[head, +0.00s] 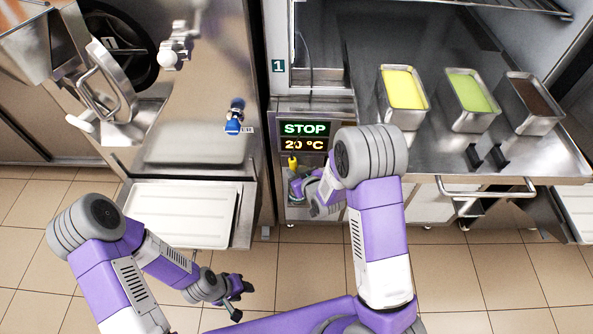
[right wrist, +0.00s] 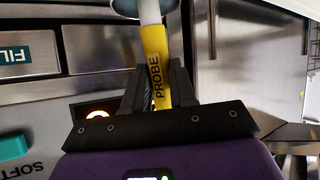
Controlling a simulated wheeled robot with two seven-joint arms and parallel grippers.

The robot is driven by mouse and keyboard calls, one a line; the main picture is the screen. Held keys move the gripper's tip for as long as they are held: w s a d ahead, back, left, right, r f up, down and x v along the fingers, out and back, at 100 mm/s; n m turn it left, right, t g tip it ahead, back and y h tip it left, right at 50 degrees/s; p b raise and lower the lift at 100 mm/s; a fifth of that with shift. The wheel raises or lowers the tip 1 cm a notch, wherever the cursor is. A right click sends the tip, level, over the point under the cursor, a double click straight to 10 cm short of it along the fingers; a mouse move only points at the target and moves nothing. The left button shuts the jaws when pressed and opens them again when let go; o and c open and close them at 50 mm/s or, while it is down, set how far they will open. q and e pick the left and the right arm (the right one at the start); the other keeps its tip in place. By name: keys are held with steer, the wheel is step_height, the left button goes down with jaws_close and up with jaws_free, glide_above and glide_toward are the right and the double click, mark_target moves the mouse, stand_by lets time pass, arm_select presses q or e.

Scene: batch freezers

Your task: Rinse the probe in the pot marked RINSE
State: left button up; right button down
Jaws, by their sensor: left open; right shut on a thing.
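The yellow probe (head: 293,163) stands up below the STOP display in the head view. In the right wrist view the yellow handle marked PROBE (right wrist: 156,62) is between the fingers of my right gripper (right wrist: 160,88), which is shut on it. A white stem and a pale blue round part show at its far end, cut by the frame edge. My right gripper (head: 298,181) is small and partly hidden by my arm in the head view. My left gripper (head: 241,288) is open and empty above the floor. I cannot make out a RINSE marking in either view.
The display (head: 305,136) reads STOP and 20 °C. A white tray (head: 185,215) sits left of the probe. Three metal tubs, yellow (head: 404,90), green (head: 470,95) and brown (head: 535,100), stand on the steel counter at right. Floor around my left gripper is clear.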

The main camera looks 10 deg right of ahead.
steer(key=shift+w+a+f, duration=0.3)
steer(key=shift+w+a, duration=0.45)
steer(key=shift+a, duration=0.2)
stand_by(0.9)
steer(key=shift+r+p, duration=3.05)
steer(key=shift+r, duration=1.95)
